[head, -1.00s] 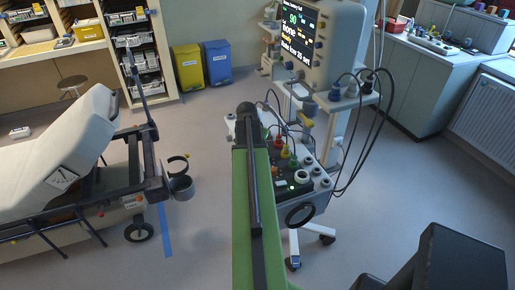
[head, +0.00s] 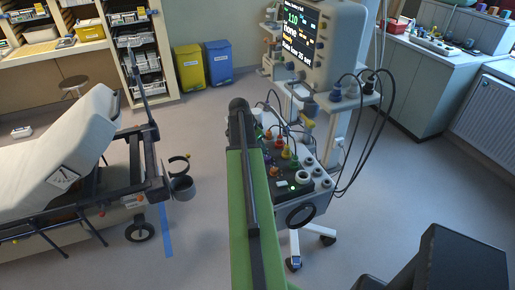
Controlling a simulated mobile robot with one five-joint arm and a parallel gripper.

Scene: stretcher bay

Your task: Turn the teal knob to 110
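The monitor screen (head: 297,30) on the wheeled stand reads 110 in green at its top, with smaller white and yellow text below. The arm reaches up to the panel's left side, ending in a dark joint. My gripper is hidden beyond it, so its fingers and any contact with a knob do not show.
Dark cables hang from the monitor's shelf (head: 352,100) on the right. A stretcher (head: 85,140) stands at left, with a ring holder (head: 181,187) jutting out. Yellow (head: 188,68) and blue (head: 218,63) bins stand at the back. The floor between stretcher and stand is clear.

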